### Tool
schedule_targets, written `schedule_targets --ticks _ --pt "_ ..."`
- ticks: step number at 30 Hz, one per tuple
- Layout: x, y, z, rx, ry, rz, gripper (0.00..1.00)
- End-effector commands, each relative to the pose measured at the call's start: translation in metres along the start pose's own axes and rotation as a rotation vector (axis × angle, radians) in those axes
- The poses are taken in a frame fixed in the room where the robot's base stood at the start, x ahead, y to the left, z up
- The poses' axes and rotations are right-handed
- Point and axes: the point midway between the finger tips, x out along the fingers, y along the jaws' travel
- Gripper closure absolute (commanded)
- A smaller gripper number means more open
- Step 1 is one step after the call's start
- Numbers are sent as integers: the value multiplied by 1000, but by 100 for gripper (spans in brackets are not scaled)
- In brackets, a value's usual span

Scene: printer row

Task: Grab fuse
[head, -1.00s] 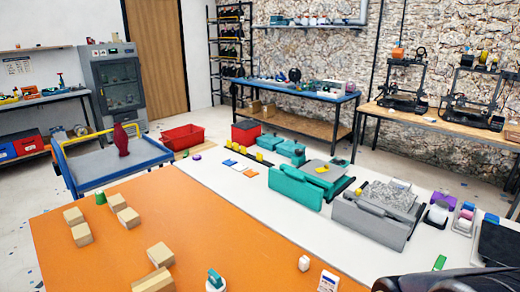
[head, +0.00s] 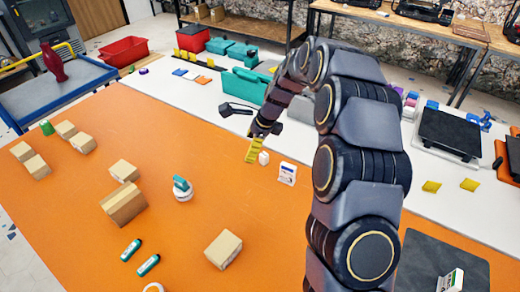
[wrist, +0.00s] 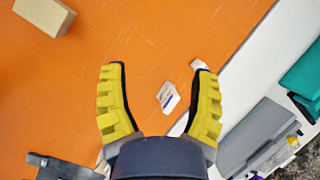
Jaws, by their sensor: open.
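My gripper (head: 254,150) is open and empty over the orange table, its yellow ribbed fingers also showing in the wrist view (wrist: 158,70). A small white block (head: 264,158) stands close beside the fingers in the head view; in the wrist view it (wrist: 199,65) is at the right fingertip, partly covered. A white piece with a blue label (head: 288,174) stands a little to the right. In the wrist view the labelled piece (wrist: 168,97) lies between the fingers in the picture. I cannot tell for sure which of these is the fuse.
Cardboard boxes (head: 124,204), a white-and-teal round item (head: 182,189) and green-capped tubes (head: 148,265) are on the orange table (head: 200,235). Teal and grey cases line the white strip behind. The orange surface around the labelled piece is mostly clear.

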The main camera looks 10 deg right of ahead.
Motion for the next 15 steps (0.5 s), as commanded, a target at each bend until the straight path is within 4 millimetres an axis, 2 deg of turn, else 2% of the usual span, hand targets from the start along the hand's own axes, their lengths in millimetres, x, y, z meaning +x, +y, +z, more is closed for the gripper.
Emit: schedule_targets --ticks 1,3,7,12,15 --pt "20 -16 -14 121 1 -18 39" --pt "41 -37 -33 278 2 -57 39" --pt "72 -62 -65 517 6 -112 39" --pt "92 -78 -91 685 9 -162 39" --pt "98 -82 -95 715 8 -171 39"
